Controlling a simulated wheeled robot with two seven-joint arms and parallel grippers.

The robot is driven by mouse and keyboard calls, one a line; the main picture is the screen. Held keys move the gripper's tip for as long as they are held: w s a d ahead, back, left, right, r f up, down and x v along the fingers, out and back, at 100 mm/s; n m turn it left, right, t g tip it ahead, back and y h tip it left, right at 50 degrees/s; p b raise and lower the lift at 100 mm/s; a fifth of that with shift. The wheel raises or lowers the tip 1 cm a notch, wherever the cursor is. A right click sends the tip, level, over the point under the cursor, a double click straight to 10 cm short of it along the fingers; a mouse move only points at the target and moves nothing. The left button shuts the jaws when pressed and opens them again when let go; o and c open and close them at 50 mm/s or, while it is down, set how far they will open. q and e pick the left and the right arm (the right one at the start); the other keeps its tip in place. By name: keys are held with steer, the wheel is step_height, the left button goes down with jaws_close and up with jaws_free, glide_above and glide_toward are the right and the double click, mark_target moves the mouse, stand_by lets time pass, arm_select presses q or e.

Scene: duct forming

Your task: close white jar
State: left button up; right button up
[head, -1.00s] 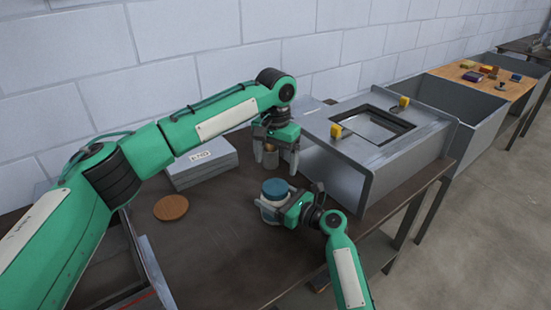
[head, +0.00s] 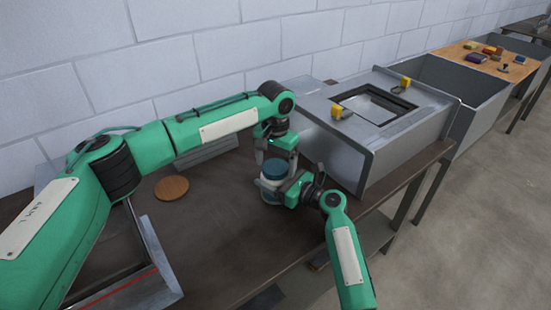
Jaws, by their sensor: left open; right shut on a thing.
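The white jar (head: 268,187) stands upright on the dark table. A blue lid (head: 275,169) sits on its top; I cannot tell how tightly it is seated. My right gripper (head: 279,193) is shut on the jar's side, from the right. My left gripper (head: 275,152) points down just above and behind the lid, its fingers open, one on each side of the lid's upper area. I cannot tell whether the fingers touch the lid. Part of the jar is hidden by the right gripper.
A round brown disc (head: 172,188) lies left of the jar. A grey box (head: 208,150) is partly hidden behind my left arm. A grey metal duct piece (head: 345,150) with yellow clamps (head: 340,111) stands close on the right. Table (head: 230,240) in front is clear.

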arm_select(q)
steer(key=c, duration=1)
steer(key=shift+m, duration=0.8)
steer(key=o, duration=1.2)
steer(key=shift+c, duration=0.2)
step_height(320, 180, up, 12)
